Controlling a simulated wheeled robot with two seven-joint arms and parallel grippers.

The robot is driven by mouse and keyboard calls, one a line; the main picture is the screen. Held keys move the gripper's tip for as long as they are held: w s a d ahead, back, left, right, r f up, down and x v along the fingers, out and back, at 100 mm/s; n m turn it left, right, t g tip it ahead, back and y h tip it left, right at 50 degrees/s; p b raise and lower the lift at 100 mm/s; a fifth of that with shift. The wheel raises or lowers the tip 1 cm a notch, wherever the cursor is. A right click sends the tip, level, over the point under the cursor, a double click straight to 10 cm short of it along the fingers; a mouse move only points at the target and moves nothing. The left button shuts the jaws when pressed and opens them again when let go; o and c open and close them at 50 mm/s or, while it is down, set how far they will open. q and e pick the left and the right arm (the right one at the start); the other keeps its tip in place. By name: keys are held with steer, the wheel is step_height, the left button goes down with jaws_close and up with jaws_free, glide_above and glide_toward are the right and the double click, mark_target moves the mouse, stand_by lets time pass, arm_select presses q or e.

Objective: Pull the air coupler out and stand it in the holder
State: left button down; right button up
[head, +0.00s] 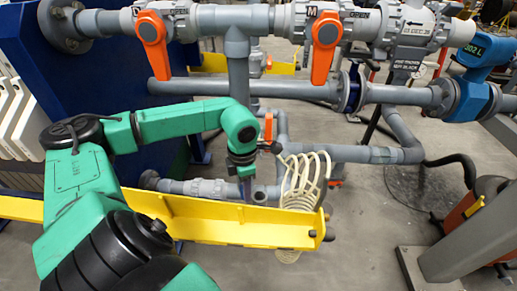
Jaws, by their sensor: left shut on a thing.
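My left gripper (246,186) points down just above the yellow beam, near the grey pipework. It is shut, apparently on the air coupler, which is too small and too covered by the gripper to make out. A cream coiled air hose (303,182) hangs right beside the gripper, its upper end close to my wrist. The coil passes the right end of the beam and shows again below it. I cannot make out the holder for certain. My right gripper is not in view.
The yellow beam (190,224) crosses low in front. Grey pipes (238,72) with orange-handled valves (325,48) run above and behind the gripper. A blue instrument (476,95) is at the right. Bare floor (365,225) lies right of the hose.

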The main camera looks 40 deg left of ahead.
arm_select(q)
steer(key=w+d+r+n+b, duration=0.15)
steer(key=n+b, duration=0.35)
steer(key=n, duration=1.1)
steer(key=w+r+n+b, duration=0.25)
steer(key=n+b, duration=0.25)
steer(key=n, duration=1.1)
steer(key=shift+w+f+b, duration=0.15)
steer(key=shift+f+b, duration=1.45)
steer(key=shift+f, duration=1.45)
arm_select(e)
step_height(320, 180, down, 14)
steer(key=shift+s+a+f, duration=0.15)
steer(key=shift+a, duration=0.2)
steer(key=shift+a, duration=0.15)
arm_select(q)
steer(key=shift+f, duration=0.1)
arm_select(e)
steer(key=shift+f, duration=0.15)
arm_select(q)
steer(key=shift+f+b, duration=0.7)
steer(key=shift+b, duration=0.05)
steer(key=shift+c, duration=2.3)
jaws_free()
steer(key=shift+r, duration=0.1)
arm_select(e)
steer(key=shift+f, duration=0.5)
